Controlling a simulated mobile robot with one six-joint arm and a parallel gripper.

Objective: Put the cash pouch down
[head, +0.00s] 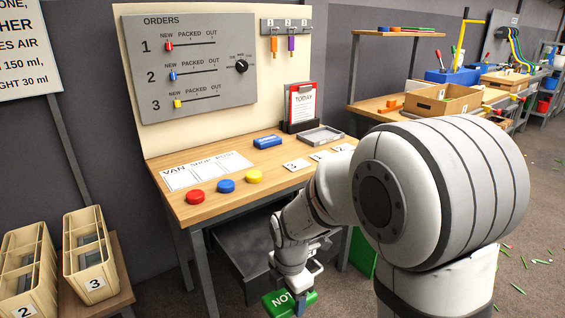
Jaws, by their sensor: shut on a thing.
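The cash pouch (276,304), a green thing with white lettering that starts "NOT", is at the bottom of the head view. My gripper (293,288) points down and is shut on it. The fingertips are partly hidden, and the pouch's lower edge is close to the picture's bottom edge. The pouch is in front of a dark grey open drawer (235,262) under the desk. I cannot tell how high it is above the floor or whether it touches anything.
A wooden desk (228,207) carries red, blue and yellow round pieces, a blue item (267,142) and a grey tray (321,136). Numbered beige crates (97,288) stand at lower left. Another green thing (361,252) is under the desk, partly behind my arm.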

